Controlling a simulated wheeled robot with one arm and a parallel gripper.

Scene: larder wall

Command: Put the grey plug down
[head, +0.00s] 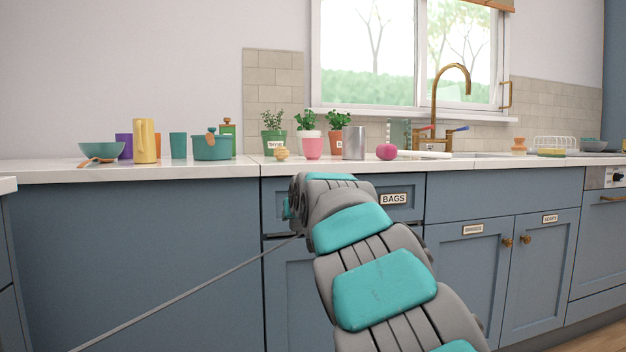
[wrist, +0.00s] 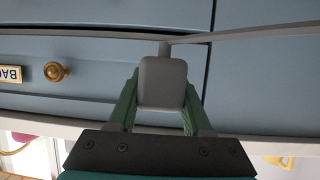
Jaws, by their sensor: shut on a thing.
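The grey plug (wrist: 162,82) is a rounded grey block with a short neck in the wrist view. My gripper (wrist: 162,100) is shut on it, one green finger at each side. A grey cable (wrist: 250,36) runs across the top of the wrist view by the plug's neck. In the head view the cable (head: 185,291) stretches taut from near my arm's end down to the lower left. The plug and my fingers are hidden behind my arm there. My gripper is in front of the blue drawer fronts, close to the drawer labelled BAGS (head: 394,199).
The white countertop (head: 215,171) runs above the cabinets. On it stand a teal bowl (head: 102,150), a yellow pitcher (head: 145,141), a teal pot (head: 212,147), potted herbs, a pink cup (head: 312,146), a grey canister (head: 354,143) and an onion (head: 386,152). The front strip of counter is mostly clear.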

